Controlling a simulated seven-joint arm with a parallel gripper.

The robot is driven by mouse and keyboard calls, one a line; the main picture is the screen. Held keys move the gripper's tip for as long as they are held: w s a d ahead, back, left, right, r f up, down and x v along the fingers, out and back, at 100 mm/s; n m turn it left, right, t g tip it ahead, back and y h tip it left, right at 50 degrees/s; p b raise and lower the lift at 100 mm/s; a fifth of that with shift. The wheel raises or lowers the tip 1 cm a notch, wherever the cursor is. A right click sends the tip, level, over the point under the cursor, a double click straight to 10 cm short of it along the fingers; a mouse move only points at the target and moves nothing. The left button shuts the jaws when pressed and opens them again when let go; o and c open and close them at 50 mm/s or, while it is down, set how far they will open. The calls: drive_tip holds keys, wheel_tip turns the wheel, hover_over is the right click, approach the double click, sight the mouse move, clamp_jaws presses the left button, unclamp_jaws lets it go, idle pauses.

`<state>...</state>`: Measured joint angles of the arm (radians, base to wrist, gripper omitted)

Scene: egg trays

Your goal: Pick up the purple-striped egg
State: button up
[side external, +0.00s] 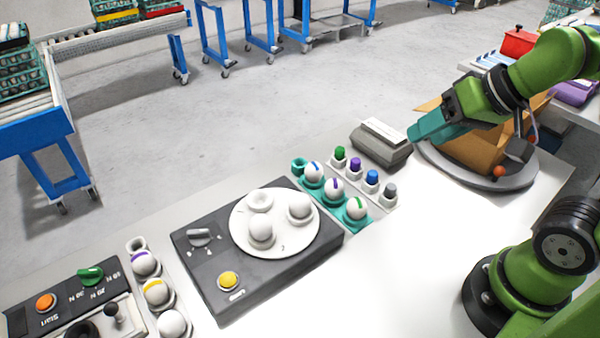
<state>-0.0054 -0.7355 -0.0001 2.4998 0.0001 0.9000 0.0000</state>
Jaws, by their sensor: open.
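Two eggs carry a purple stripe. One purple-striped egg (334,189) sits in the teal tray (299,166) right of the turntable, between a blue-striped egg (313,172) and a green-striped egg (357,208). The other purple-striped egg (143,263) sits in the pale holder (137,244) at the lower left, beside a yellow-striped egg (155,291) and a plain white egg (172,323). My gripper (414,133) has teal fingers and is open and empty, up and right of the teal tray, apart from all eggs. The gap between its fingers is hard to see.
A dark machine (222,293) with a white turntable (283,245) holds white eggs. Several colour-capped markers (355,165) stand beside the teal tray. A grey box (377,150) stands behind, and a cardboard box (470,150) is under my arm. The table front (410,270) is clear.

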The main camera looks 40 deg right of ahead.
sight(337, 181)
drive_tip(key=w+a+f+m+g, duration=0.1)
drive_tip(key=w+f+m+g, duration=0.2)
drive_tip(key=w, duration=0.4)
drive_tip(key=w+a+f+m+g, duration=0.1)
drive_tip(key=w+f+m+g, duration=0.15)
drive_tip(key=w, duration=0.55)
drive_tip(key=shift+m+h, duration=0.25)
drive_tip(key=shift+h, duration=0.15)
drive_tip(key=f, duration=0.7)
drive_tip(key=w+a+f, duration=0.1)
drive_tip(key=f, duration=0.2)
drive_tip(key=shift+f, duration=0.4)
drive_tip(key=shift+a+f, duration=0.25)
drive_tip(key=shift+f, duration=0.65)
drive_tip(key=shift+a+f, duration=0.25)
drive_tip(key=shift+f, duration=0.6)
drive_tip(key=shift+a+f, duration=0.25)
drive_tip(key=shift+f, duration=0.65)
drive_tip(key=shift+c, duration=0.3)
drive_tip(key=shift+c, duration=1.3)
